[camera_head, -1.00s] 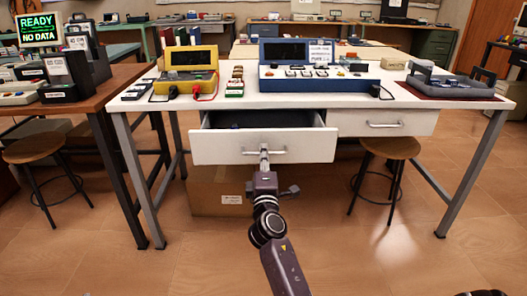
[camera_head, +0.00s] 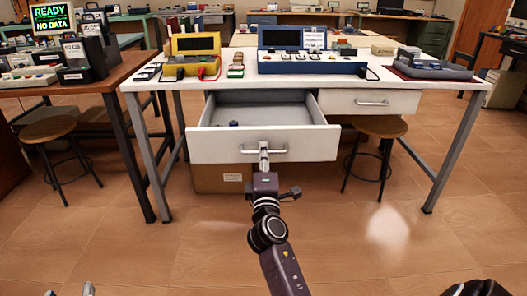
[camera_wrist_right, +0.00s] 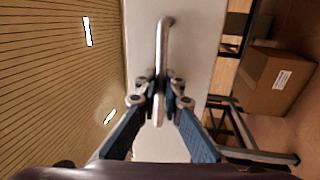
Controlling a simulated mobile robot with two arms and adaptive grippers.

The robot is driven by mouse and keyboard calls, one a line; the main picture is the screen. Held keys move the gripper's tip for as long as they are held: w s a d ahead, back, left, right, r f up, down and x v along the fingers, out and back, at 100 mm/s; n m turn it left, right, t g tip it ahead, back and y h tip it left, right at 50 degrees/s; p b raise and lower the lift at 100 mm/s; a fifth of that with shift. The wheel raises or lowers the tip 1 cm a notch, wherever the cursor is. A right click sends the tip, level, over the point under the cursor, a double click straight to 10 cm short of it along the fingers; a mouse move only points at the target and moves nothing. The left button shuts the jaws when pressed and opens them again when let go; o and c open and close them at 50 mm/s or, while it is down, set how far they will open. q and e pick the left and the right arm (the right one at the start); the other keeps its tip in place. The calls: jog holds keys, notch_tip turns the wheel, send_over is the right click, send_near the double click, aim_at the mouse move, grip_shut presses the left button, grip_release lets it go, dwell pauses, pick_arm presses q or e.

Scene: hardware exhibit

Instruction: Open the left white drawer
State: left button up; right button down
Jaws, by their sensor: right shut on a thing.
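The left white drawer (camera_head: 263,147) is pulled out from the white table, and its grey inside (camera_head: 270,112) shows, with small dark items at the left. My right gripper (camera_head: 264,150) is shut on the drawer's metal handle (camera_head: 282,152). In the right wrist view the right gripper's fingertips (camera_wrist_right: 160,92) close on the handle bar (camera_wrist_right: 164,38), against the white drawer front (camera_wrist_right: 198,40). A small grey tip at the bottom left edge of the head view seems to be my left gripper (camera_head: 88,289); its jaws cannot be made out.
The right drawer (camera_head: 370,102) is shut. A cardboard box (camera_head: 220,178) stands below the open drawer. Stools (camera_head: 378,126) (camera_head: 48,130) stand to either side. A yellow device (camera_head: 196,52) and a blue device (camera_head: 310,62) sit on the table. The floor in front is clear.

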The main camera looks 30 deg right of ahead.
jog(key=c, duration=2.3)
grip_release()
jog(key=shift+c, duration=0.2)
pick_arm(q)
jog(key=shift+a+f, duration=0.1)
